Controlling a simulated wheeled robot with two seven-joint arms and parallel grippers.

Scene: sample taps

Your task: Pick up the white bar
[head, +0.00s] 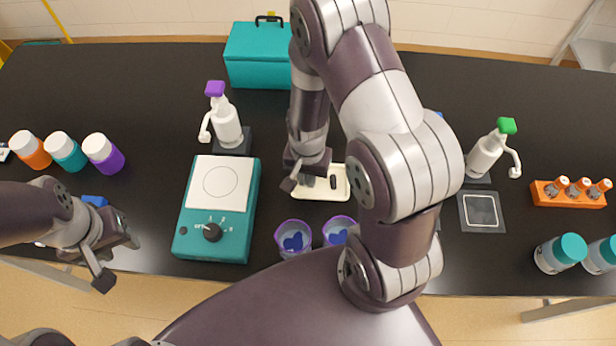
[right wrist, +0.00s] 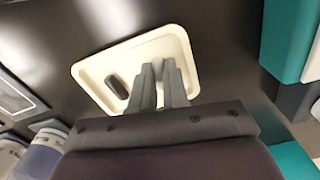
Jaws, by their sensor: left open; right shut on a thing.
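A shallow cream tray (head: 343,191) lies on the black bench, and it fills the middle of the right wrist view (right wrist: 92,72). A dark bar (head: 333,183) lies in it, also seen in the right wrist view (right wrist: 117,86), apart from my fingers. My right gripper (head: 309,181) reaches down into the tray beside the dark bar. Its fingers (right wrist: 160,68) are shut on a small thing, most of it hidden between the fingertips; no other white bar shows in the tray. My left gripper (head: 117,261) is open and empty over the bench's front left edge.
A teal stirrer plate (head: 182,224) with a knob stands left of the tray. Two purple-rimmed beakers (head: 293,240) (head: 338,231) stand in front of it. A purple-topped dispenser (head: 226,124) and a teal box (head: 258,60) stand behind. An orange rack (head: 566,196) is far right.

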